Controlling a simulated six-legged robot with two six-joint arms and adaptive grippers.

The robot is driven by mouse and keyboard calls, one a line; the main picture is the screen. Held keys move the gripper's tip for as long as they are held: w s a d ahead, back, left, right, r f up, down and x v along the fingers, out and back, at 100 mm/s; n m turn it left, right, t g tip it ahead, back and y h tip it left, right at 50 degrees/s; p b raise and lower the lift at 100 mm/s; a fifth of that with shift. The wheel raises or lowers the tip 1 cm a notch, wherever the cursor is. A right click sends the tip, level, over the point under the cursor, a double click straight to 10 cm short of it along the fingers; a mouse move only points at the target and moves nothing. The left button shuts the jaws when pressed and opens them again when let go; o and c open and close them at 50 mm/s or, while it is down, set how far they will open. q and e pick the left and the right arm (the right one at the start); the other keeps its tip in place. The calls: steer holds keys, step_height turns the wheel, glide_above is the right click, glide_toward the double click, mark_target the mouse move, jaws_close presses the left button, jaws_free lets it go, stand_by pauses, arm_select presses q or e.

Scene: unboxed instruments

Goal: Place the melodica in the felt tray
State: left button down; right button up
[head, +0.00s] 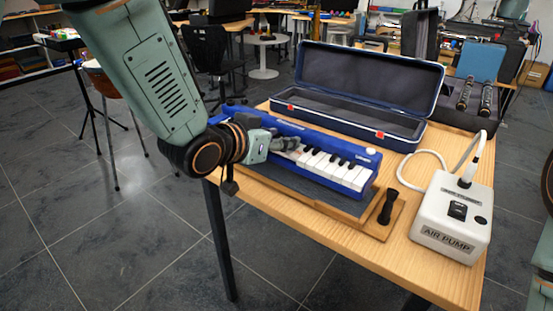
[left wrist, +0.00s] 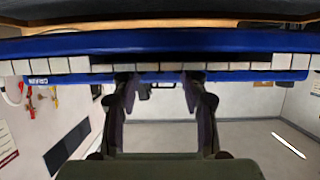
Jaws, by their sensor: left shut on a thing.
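The blue melodica (head: 325,158) with white and black keys is over the dark felt tray (head: 268,180), which has a wooden rim. I cannot tell whether it touches the felt. My left gripper (head: 288,143) is shut on the melodica near its left half, hiding some keys. In the left wrist view the melodica (left wrist: 235,47) spans the picture, with the gripper's two fingers (left wrist: 158,82) at its key edge. My right gripper is not in view.
A black mouthpiece-like piece (head: 387,207) stands at the tray's right end. An open blue case (head: 365,85) lies behind. A white air pump (head: 455,215) with a hose is at right. The wooden table's (head: 340,250) front strip is clear.

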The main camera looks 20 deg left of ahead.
mark_target(275, 154)
arm_select(q)
step_height(275, 154, down, 3)
steer(key=shift+f+b, duration=0.15)
steer(key=shift+b, duration=0.6)
steer(key=shift+s, duration=0.1)
steer(key=c, duration=0.7)
jaws_free()
steer(key=shift+f, duration=0.15)
